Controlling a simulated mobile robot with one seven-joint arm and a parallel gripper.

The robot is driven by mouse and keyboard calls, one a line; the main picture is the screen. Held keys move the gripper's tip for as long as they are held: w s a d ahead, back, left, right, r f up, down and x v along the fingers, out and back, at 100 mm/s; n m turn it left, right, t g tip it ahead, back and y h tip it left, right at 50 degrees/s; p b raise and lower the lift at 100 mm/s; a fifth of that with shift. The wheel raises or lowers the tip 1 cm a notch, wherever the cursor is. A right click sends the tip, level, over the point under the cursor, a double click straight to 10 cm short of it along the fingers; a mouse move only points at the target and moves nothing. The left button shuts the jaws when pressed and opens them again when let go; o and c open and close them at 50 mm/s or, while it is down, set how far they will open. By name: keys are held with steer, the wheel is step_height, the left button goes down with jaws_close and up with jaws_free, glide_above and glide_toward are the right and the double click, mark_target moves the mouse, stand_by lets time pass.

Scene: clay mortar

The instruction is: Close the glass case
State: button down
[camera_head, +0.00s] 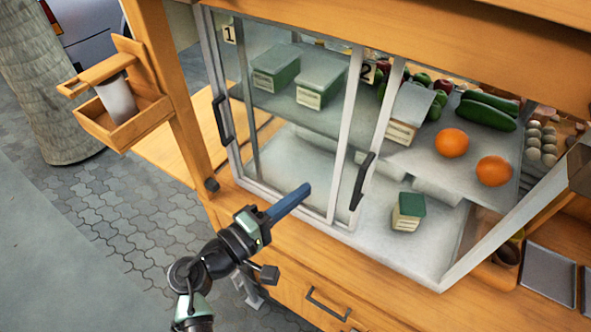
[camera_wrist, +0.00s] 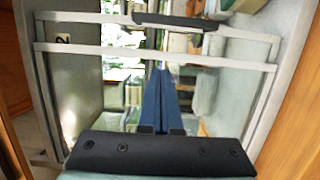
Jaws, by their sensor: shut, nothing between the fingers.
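The glass case (camera_head: 440,283) stands on a wooden counter, with its right part open at the front. Sliding pane 1 (camera_head: 232,100) covers the left part and has a black handle (camera_head: 222,120) at its left edge. Pane 2 is pushed left and overlaps pane 1; its black handle (camera_head: 362,181) is on its right edge. In the wrist view a dark handle (camera_wrist: 175,21) lies across a pale frame bar, near the "2" label (camera_wrist: 63,39). My gripper (camera_head: 303,191) has its blue fingers shut and empty, in front of the glass and left of handle 2; they also show in the wrist view (camera_wrist: 160,75).
Inside are green-lidded boxes (camera_head: 276,68), oranges (camera_head: 452,143), cucumbers (camera_head: 487,108) and a small green-topped box (camera_head: 408,211) on the lower floor. A wooden holder (camera_head: 118,95) is at the left. Drawers with a dark handle (camera_head: 328,304) are below. Paved ground lies left.

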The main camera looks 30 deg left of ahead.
steer(key=w+d+p, duration=0.3)
steer(key=w+d, duration=0.2)
steer(key=shift+w+d+p, duration=0.3)
steer(key=shift+w, duration=0.1)
